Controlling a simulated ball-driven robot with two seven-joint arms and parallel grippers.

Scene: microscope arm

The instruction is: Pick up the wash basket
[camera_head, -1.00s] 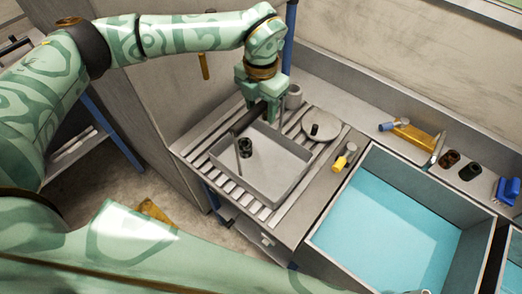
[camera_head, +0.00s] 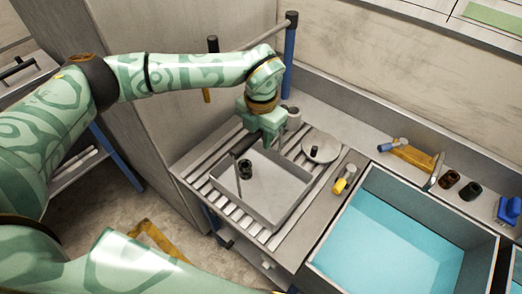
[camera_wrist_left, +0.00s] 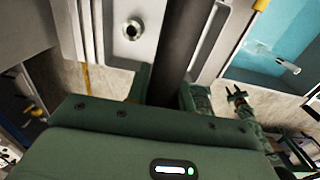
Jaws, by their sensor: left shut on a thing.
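The wash basket (camera_head: 276,194) is a shallow grey square tray on the slatted drainboard. A dark cylindrical part (camera_head: 245,169) stands inside it near the left. My left gripper (camera_head: 268,138) is at the basket's back edge, shut on its dark bar handle. In the left wrist view the dark handle bar (camera_wrist_left: 180,40) runs between the fingers, with the basket beside it at upper left. The fingertips are partly hidden in the head view. A green jointed part, perhaps my right gripper (camera_wrist_left: 240,103), shows in the left wrist view; its jaws are unclear.
The drainboard (camera_head: 190,172) also holds a round lid (camera_head: 322,146) and a small grey cup (camera_head: 294,118). A yellow-and-white item (camera_head: 345,179) lies between basket and sink. The water-filled sink (camera_head: 395,225) is to the right. A rail post (camera_head: 290,60) stands behind my left gripper.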

